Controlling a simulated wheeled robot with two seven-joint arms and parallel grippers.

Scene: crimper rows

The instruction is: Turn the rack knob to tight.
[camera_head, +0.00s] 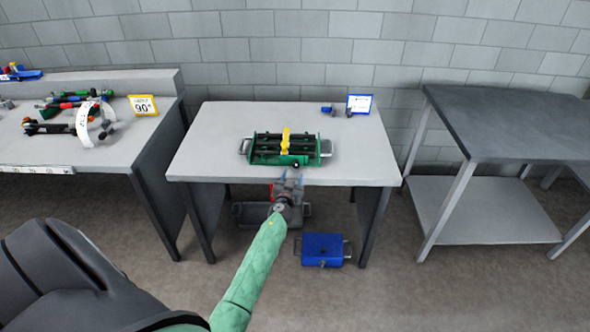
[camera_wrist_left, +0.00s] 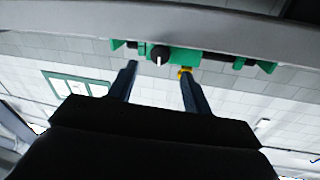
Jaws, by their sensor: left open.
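The green rack (camera_head: 270,159) with black bars and a yellow handle (camera_head: 285,142) lies on the grey middle table. Its round black knob (camera_wrist_left: 159,54) with a white pointer mark shows on the green front face in the left wrist view. My left gripper (camera_head: 289,173) is at the table's front edge, just in front of the rack. In the left wrist view its two fingers (camera_wrist_left: 159,72) are apart, one on each side of the knob's line, with nothing between them. I cannot tell whether they touch the knob. My right gripper is not in view.
A blue box (camera_head: 322,249) and a dark tray (camera_head: 248,215) are on the floor by the table. A sign (camera_head: 359,104) and small blue parts (camera_head: 328,109) stand at the table's back right. The left bench (camera_head: 60,152) holds tools; the right shelf table (camera_head: 510,120) is bare.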

